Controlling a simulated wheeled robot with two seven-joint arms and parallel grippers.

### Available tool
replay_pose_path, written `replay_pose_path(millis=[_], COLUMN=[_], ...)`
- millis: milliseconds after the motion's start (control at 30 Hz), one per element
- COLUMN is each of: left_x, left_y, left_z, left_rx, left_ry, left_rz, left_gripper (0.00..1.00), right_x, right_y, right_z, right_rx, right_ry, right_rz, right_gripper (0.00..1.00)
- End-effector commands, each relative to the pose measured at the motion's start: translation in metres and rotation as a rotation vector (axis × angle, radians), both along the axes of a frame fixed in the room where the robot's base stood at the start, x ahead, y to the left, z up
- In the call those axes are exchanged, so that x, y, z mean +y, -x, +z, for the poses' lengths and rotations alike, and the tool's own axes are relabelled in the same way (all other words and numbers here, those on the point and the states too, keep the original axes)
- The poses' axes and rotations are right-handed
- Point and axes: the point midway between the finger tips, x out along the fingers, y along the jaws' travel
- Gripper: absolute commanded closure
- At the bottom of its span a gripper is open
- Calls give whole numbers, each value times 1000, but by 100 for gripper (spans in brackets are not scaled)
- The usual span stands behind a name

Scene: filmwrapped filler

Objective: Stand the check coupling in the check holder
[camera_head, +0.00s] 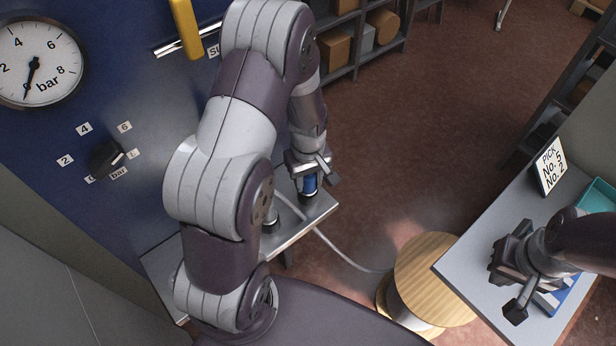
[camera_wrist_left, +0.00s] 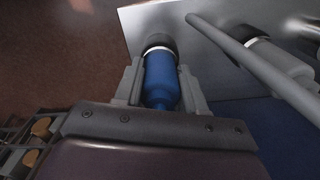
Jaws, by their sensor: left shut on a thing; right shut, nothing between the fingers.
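The blue check coupling (camera_head: 310,183) is between the fingers of my left gripper (camera_head: 309,174), at the far right end of a metal shelf. In the left wrist view my left gripper (camera_wrist_left: 160,88) is shut on the coupling (camera_wrist_left: 160,78), which has a white band near its far end. A dark round collar, which looks like the check holder (camera_wrist_left: 160,41), is at the coupling's far end against the metal plate. I cannot tell how deep the coupling sits in it. My right gripper (camera_head: 511,283) is shut and empty above the right table.
The metal shelf (camera_head: 318,212) juts from a blue panel with a gauge (camera_head: 38,62) and knob (camera_head: 105,158). A grey hose (camera_head: 340,252) runs beside the coupling. A wooden spool (camera_head: 432,270) stands below. The right table (camera_head: 478,240) bears a sign (camera_head: 550,166) and teal bin (camera_head: 597,197).

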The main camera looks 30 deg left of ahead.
Motion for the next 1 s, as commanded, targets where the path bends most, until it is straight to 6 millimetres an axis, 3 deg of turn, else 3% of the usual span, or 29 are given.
replay_pose_path(millis=[33, 100, 467, 567, 800, 1000], left_x=[0, 0, 0, 0, 0, 0], left_y=[1, 1, 0, -1, -1, 0], left_z=[-2, -2, 5, 24, 89, 120], left_rx=[4, 4, 0, -4, -2, 3], left_ry=[0, 0, 0, 0, -1, 0], left_rz=[0, 0, 0, 0, 0, 0], left_gripper=[54, 31, 31, 31, 31, 31], right_x=[0, 0, 0, 0, 0, 0], right_y=[0, 0, 0, 0, 0, 0], right_z=[0, 0, -2, -7, -17, -20], right_rx=[0, 0, 0, 0, 0, 0], right_ry=[0, 0, 0, 0, 0, 0], right_rz=[0, 0, 0, 0, 0, 0], right_gripper=[100, 100, 100, 100, 100, 100])
